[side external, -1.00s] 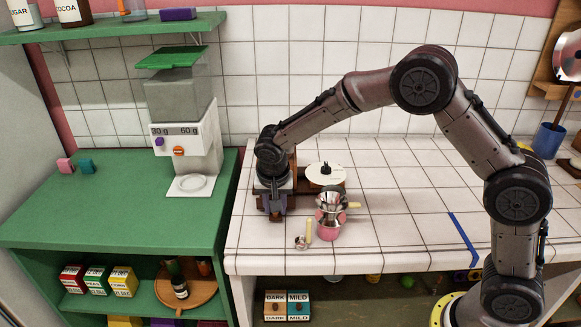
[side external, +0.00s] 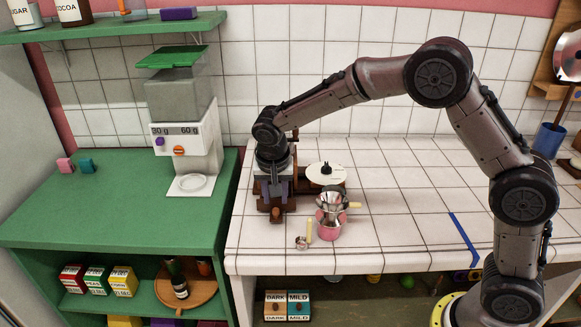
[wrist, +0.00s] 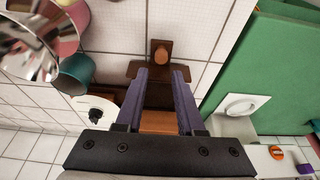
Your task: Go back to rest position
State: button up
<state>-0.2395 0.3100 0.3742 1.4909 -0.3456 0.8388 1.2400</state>
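My gripper (side external: 273,190) is over the left end of the white tiled counter (side external: 400,220), pointing down. In the wrist view its two purple fingers (wrist: 161,75) are apart, with a gap between them and nothing clearly held. Below and between the fingers is a brown wooden object (side external: 277,213) with a rounded knob (wrist: 160,52); the gripper hides much of it. My arm is stretched out to the left from its base at the right.
Right of the gripper stand a round white lid-like disc (side external: 326,173) and a pink pot (side external: 328,231) with a metal funnel-like vessel (side external: 331,200). A small metal scoop (side external: 302,241) lies in front. A dispenser (side external: 185,140) stands on the green cabinet (side external: 110,215). The counter's right side is mostly clear.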

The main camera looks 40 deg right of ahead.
jog(key=shift+d, duration=0.1)
jog(key=s+d+r+m+t, duration=0.1)
jog(key=s+d+r+t, duration=0.2)
jog(key=r, duration=0.9)
jog(key=s+d+r, duration=0.4)
jog(key=s+r, duration=0.2)
jog(key=s, duration=0.4)
jog(key=s+f+n+y, duration=0.1)
jog(key=s+f+n, duration=0.1)
jog(key=s+n, duration=0.3)
jog(key=s+a+f+n+y, duration=0.1)
jog(key=s+f+n, duration=0.2)
jog(key=s, duration=1.1)
jog(key=shift+f+n, duration=0.35)
jog(key=shift+n, duration=0.65)
